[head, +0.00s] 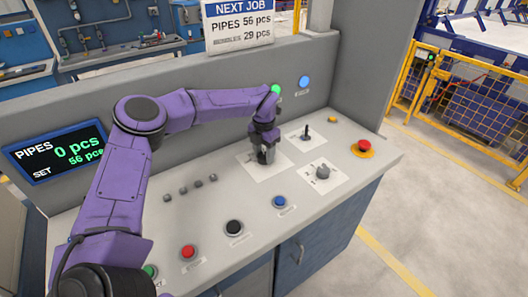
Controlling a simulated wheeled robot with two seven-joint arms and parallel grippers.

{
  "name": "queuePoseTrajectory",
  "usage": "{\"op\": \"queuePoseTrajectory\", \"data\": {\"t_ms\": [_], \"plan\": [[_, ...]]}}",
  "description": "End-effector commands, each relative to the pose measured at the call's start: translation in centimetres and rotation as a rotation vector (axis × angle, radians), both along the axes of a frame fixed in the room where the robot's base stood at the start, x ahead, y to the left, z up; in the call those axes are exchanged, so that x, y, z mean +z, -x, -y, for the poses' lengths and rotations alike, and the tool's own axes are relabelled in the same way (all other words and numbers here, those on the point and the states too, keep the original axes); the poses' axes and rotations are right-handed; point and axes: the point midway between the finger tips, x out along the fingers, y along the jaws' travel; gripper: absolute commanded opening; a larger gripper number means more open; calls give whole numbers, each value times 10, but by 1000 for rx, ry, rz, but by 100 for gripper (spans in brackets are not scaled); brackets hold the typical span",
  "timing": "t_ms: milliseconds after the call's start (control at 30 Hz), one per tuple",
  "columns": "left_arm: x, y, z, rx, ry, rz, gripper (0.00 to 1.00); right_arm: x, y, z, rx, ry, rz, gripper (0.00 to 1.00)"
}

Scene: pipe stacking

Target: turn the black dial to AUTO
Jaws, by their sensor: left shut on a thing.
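My left gripper (265,155) reaches down from the left arm to a white plate (273,174) on the sloping console top. It is shut on the black dial there. The fingers hide most of the dial, so its pointer and the AUTO mark cannot be made out. My right gripper is not in view.
A grey knob (322,172) sits on its own white plate to the right, with a small black lever (306,133) behind it. A red emergency button (364,147) is at the right end. Blue (279,202), black (234,227) and red (188,252) buttons line the front edge.

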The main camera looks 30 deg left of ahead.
Motion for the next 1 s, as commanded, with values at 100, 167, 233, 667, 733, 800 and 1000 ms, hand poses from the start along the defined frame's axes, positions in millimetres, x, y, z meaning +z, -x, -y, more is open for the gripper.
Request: {"op": "queuePoseTrajectory", "data": {"t_ms": [100, 167, 233, 667, 733, 800, 1000], "plan": [[2, 0, 0, -108, 0, 1, 18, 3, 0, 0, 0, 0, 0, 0], [2, 0, -1, -164, 0, 1, 18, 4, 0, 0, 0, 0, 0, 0], [2, 0, -1, -228, 0, 1, 18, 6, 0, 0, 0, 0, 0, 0], [2, -1, -1, -534, 1, 2, 18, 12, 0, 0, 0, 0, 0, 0], [1, -1, -1, -564, 1, 2, 18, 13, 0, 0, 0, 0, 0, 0], [1, -1, -1, -589, 1, 2, 18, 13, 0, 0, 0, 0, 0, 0], [1, -1, -1, -629, 0, 2, 18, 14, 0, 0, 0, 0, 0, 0]]}}
